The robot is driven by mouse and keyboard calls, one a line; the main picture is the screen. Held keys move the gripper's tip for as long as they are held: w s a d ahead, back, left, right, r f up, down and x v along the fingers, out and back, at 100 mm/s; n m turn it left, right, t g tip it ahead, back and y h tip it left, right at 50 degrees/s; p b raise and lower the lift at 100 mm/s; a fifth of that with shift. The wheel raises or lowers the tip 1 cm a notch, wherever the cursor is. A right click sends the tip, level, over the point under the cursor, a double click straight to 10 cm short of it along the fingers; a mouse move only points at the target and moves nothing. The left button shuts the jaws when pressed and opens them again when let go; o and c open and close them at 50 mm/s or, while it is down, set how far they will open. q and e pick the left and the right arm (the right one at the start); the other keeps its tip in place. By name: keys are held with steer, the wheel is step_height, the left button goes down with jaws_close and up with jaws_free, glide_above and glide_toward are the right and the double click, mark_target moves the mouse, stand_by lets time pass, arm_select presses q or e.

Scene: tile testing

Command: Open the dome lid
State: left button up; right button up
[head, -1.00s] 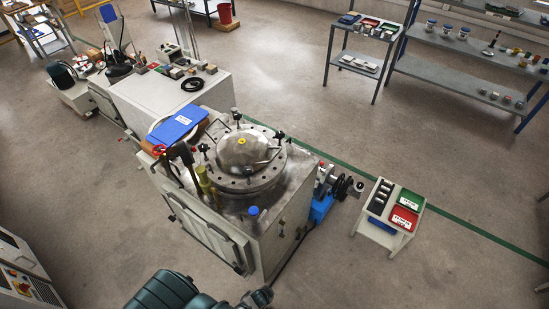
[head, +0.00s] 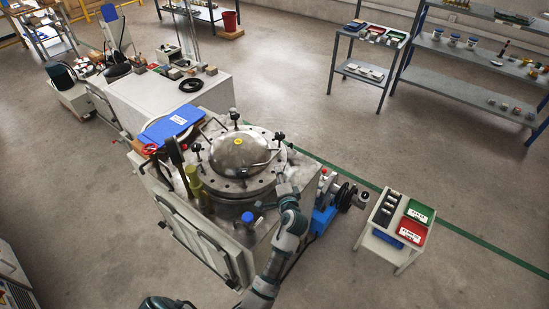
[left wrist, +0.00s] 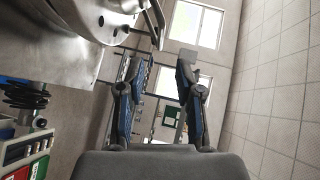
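The dome lid (head: 238,150) is a worn grey metal dome with a yellow cap on top, seated on a round bolted flange (head: 236,185) on the machine. Several black-knobbed clamps and a bent metal handle stand around its rim. My left gripper (head: 287,187) is beside the flange at its lower right, apart from the dome. In the left wrist view, the two fingers of my left gripper (left wrist: 164,72) are spread with nothing between them. The flange edge (left wrist: 85,25) and a metal bar (left wrist: 155,25) show at upper left there.
A blue-capped container (head: 247,218) and yellow-green valve (head: 194,180) stand at the machine's front. A blue binder (head: 172,126) lies behind left. A blue pump unit (head: 323,218) and a cart (head: 380,237) with green and red trays are at right.

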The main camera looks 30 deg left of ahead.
mark_target(275, 156)
arm_select(q)
steer(key=b+x, duration=0.1)
steer(key=x, duration=0.9)
steer(key=shift+w+f, duration=0.1)
steer(key=shift+w+a, duration=0.35)
steer(key=shift+a, duration=0.05)
arm_select(e)
steer(key=r, duration=0.1)
steer(key=w+r, duration=0.1)
steer(key=r, duration=0.1)
steer(key=shift+r, duration=0.1)
arm_select(q)
steer(key=shift+d, duration=0.15)
jaws_close()
